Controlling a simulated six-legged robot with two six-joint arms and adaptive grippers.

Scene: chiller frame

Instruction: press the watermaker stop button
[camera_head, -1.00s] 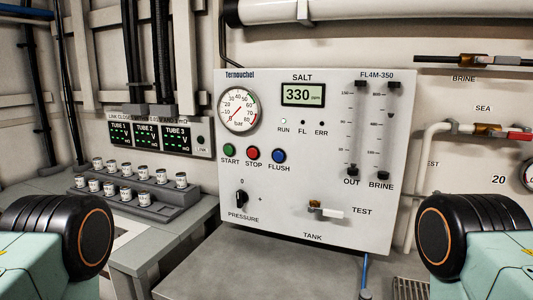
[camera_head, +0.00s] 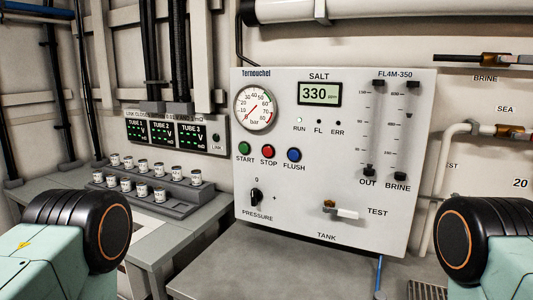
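The red stop button (camera_head: 268,152) is on the front of the white watermaker panel (camera_head: 400,225), above the label STOP. The green start button (camera_head: 244,149) is at its left and the blue flush button (camera_head: 294,155) at its right. The gauge needle (camera_head: 255,108) sits between marks on the dial. Neither of my grippers is in view. Only parts of my two arms show at the lower left and lower right corners, apart from the panel.
A grey rack (camera_head: 165,204) with several small cups stands on the left bench (camera_head: 55,183). A TUBE readout box (camera_head: 217,135) is on the wall above. A grey surface (camera_head: 260,268) below the panel is clear. Pipes (camera_head: 440,165) run at the right. A knob (camera_head: 256,197) and a TEST valve (camera_head: 346,213) stick out.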

